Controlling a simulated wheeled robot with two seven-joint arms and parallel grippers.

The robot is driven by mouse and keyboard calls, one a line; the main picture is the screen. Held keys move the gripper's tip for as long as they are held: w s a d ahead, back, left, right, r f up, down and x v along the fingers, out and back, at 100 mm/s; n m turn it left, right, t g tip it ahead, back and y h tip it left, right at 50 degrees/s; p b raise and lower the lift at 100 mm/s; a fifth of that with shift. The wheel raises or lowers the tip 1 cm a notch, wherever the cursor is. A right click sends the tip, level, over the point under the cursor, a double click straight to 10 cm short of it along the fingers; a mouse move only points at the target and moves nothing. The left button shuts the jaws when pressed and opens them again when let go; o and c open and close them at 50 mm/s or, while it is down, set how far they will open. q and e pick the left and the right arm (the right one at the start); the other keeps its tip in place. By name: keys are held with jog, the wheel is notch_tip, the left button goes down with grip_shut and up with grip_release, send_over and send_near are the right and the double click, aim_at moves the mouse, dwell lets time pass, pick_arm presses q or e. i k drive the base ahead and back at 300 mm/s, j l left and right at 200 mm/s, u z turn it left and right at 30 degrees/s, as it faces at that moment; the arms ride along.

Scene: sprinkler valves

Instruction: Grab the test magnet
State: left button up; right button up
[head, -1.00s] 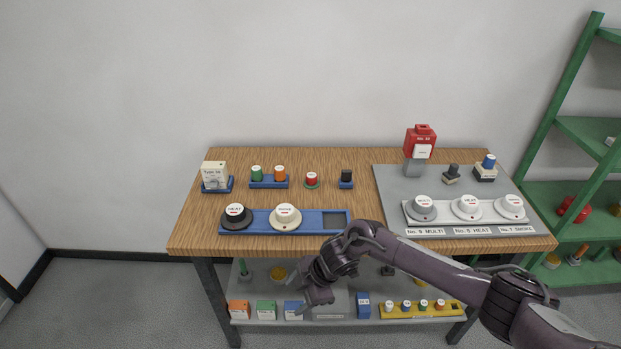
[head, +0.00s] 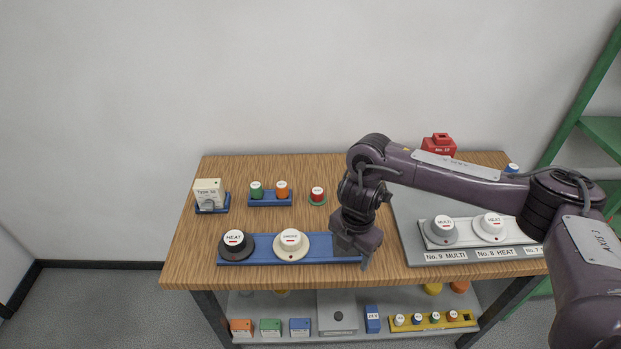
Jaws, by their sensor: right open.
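No object can be read for certain as the test magnet. My right gripper (head: 360,259) is open, pointing down over the right end of the blue tray (head: 262,257), and covers that end. It is apart from the red-topped piece, in front and to the right. My left gripper is out of view.
The blue tray holds a HEAT detector (head: 235,244) and a white detector (head: 290,243). A Type III box (head: 209,192) and a blue rack (head: 270,199) stand behind. A detector rack (head: 462,243) is at right. Bare wooden tabletop (head: 270,169) lies at the back.

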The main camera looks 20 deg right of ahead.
aim_at(317, 193)
jog(key=i, duration=0.95)
